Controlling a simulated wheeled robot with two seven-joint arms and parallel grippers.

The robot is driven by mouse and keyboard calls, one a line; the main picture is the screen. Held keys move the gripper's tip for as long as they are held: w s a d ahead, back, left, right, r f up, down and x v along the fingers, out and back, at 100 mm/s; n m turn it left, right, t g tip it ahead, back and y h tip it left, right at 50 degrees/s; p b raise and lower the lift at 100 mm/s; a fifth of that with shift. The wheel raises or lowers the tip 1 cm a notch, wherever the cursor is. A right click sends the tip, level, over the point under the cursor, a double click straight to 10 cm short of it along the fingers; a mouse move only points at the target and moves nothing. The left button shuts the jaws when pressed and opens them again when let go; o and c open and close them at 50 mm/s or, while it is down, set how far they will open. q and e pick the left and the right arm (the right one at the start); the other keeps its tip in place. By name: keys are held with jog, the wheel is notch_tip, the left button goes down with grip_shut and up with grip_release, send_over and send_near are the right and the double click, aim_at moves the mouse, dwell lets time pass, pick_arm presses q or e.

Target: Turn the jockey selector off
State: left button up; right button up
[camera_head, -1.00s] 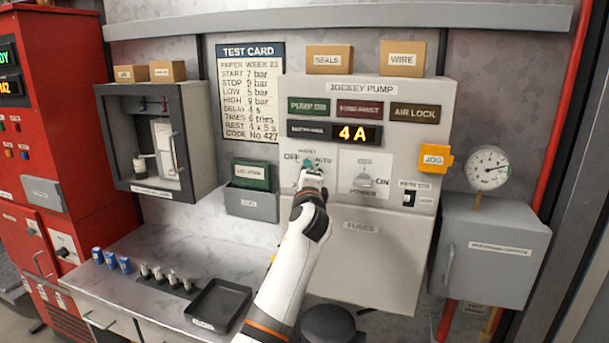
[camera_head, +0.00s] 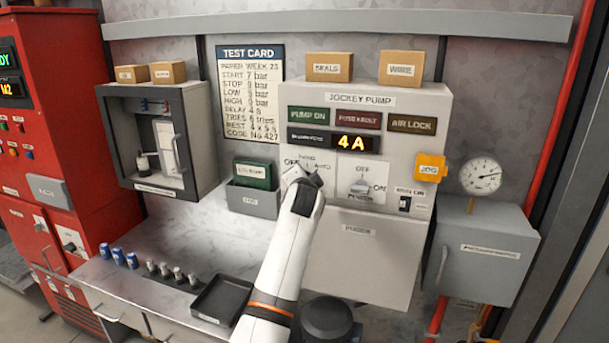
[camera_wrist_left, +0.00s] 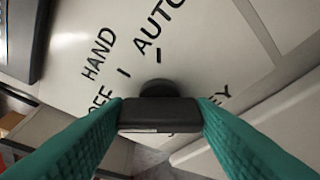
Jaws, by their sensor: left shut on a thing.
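The jockey selector is a black knob (camera_wrist_left: 158,115) on the pale jockey pump panel (camera_head: 438,130), with the words OFF, HAND and AUTO around it in the left wrist view. My left gripper (camera_wrist_left: 160,117) has its teal fingers on both sides of the knob's bar, shut on it. In the head view the left gripper (camera_head: 302,178) is at the selector, and my white wrist covers the knob and fingertips. Which mark the knob points to cannot be told. My right gripper is not in view.
Right of the selector is a second knob (camera_head: 362,188) marked OFF and ON. Above are the lamp plates and a display (camera_head: 356,143) reading 4 A. An orange JOG box (camera_head: 430,168) is on the panel's right edge. A green box (camera_head: 252,174) sits in a grey holder to the left.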

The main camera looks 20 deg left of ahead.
pick_arm(q)
jog(key=shift+n+h+p, duration=0.5)
jog(key=shift+n+p, duration=0.15)
jog(key=shift+n, duration=0.15)
jog(key=shift+f, duration=0.1)
jog(key=o, duration=1)
jog(key=b+v, duration=0.1)
jog(key=v, duration=0.5)
jog(key=b+v, duration=0.2)
jog(key=v, duration=0.4)
jog(key=shift+r, duration=0.2)
